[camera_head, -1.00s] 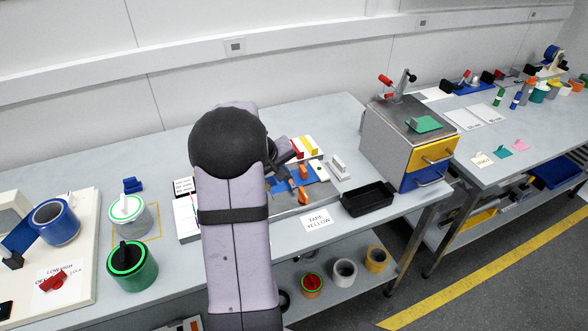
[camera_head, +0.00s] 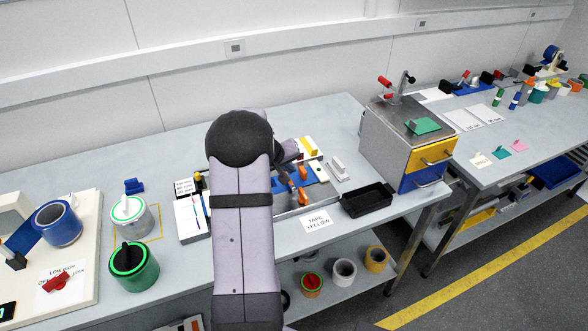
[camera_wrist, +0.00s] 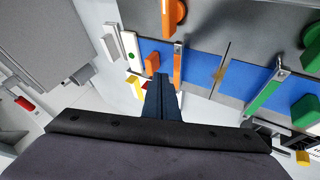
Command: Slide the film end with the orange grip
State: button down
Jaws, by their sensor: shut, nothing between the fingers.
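A blue film in two strips lies on a grey plate, its left strip (camera_wrist: 200,66) and right strip (camera_wrist: 245,80) divided by a narrow dark gap in the wrist view. A small orange block, the orange grip (camera_wrist: 151,64), stands at the left strip's outer end; an orange bar (camera_wrist: 178,62) crosses that strip. The film (camera_head: 316,172) shows partly beside my arm in the head view, with orange pieces (camera_head: 303,173) on it. My gripper (camera_wrist: 163,78) is shut and empty, its tips just beside the orange grip and bar; contact cannot be told. My arm hides its tips in the head view.
A green bar (camera_wrist: 265,95) and green block (camera_wrist: 305,110) are at the right strip. An orange knob (camera_wrist: 173,14) is on the grey plate. A black tray (camera_head: 367,200) and a drawer cabinet (camera_head: 400,140) stand to the right. A white block (camera_head: 338,167) stands nearby.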

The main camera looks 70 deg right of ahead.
aim_at(304, 169)
jog(key=shift+p+x, duration=0.55)
jog(key=shift+x, duration=1.9)
jog(key=shift+s+d, duration=1.05)
jog(key=shift+a+r, duration=0.1)
jog(key=shift+r, duration=0.05)
jog(key=v, duration=0.9)
jog(key=shift+a+r, duration=0.25)
jog(key=shift+r, duration=0.05)
jog(key=shift+w, duration=0.1)
